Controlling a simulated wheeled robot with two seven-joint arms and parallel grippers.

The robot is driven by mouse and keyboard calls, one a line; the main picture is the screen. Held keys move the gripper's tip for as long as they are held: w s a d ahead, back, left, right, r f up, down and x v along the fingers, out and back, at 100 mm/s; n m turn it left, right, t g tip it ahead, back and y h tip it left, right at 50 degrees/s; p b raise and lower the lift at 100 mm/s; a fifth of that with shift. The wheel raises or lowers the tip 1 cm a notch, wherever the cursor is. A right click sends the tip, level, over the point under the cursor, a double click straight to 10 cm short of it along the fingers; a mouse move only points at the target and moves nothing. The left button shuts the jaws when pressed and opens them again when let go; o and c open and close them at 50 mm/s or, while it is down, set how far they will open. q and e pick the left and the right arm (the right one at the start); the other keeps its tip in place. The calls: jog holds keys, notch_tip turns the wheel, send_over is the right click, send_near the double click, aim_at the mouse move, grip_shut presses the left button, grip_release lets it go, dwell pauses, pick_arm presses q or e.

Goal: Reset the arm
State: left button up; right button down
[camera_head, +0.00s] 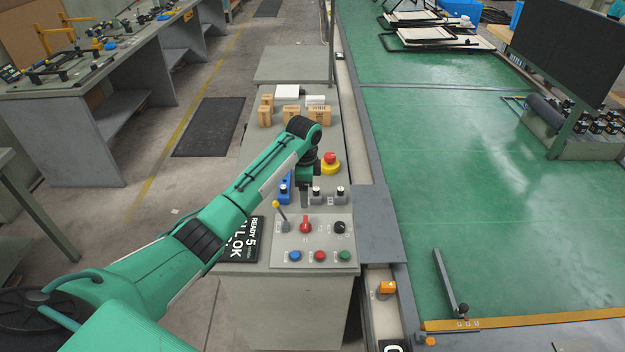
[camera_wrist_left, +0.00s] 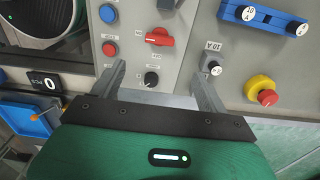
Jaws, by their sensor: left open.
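The grey control panel (camera_head: 275,259) on the cabinet top carries a blue button (camera_head: 295,256), a red button (camera_head: 320,256), a green button (camera_head: 345,255), a red rotary switch (camera_head: 305,226), a black knob (camera_head: 339,227) and a yellow-tipped lever (camera_head: 278,211). A red emergency stop (camera_head: 330,158) on a yellow base stands behind. My left gripper (camera_head: 304,198) hangs above the cabinet just behind the panel; the arm partly hides things there. In the left wrist view its open, empty fingers (camera_wrist_left: 162,88) spread with the black knob (camera_wrist_left: 152,79) and red rotary switch (camera_wrist_left: 160,37) showing between and beyond them.
Several brown boxes (camera_head: 292,115) stand farther back. A green floor area (camera_head: 470,190) lies right.

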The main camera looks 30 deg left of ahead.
pick_arm(q)
jog(key=shift+n+t, duration=0.3)
jog(key=shift+n, duration=0.4)
jog(key=s+d+f, duration=0.2)
jog(key=s, duration=0.1)
jog(key=s+d+f, duration=0.2)
jog(key=s+f, duration=0.1)
jog(key=s+d+f, duration=0.2)
jog(key=s+f, duration=0.1)
jog(key=shift+s+d+f, duration=0.1)
jog(key=shift+s+d, duration=0.05)
jog(key=shift+d, duration=0.2)
jog(key=s+d+f+n+t, duration=0.1)
jog(key=s+d+n, duration=0.2)
jog(key=s, duration=0.7)
jog(key=s+d+f+n+t, duration=0.1)
jog(key=s+d+f+n, duration=0.15)
jog(key=s, duration=0.75)
jog(key=s+a+r+n+t, duration=0.15)
jog(key=s+r+n, duration=0.35)
jog(key=s, duration=0.7)
notch_tip(320, 180, down, 31)
jog(key=s+m+g, duration=0.1)
jog(key=g, duration=0.1)
jog(key=s+a+f+g, duration=0.1)
jog(key=s+a+f, duration=0.2)
jog(key=s+f, duration=1.5)
jog(key=shift+s+a+f, duration=0.2)
jog(key=shift+s+f, duration=0.1)
jog(key=shift+s, duration=0.15)
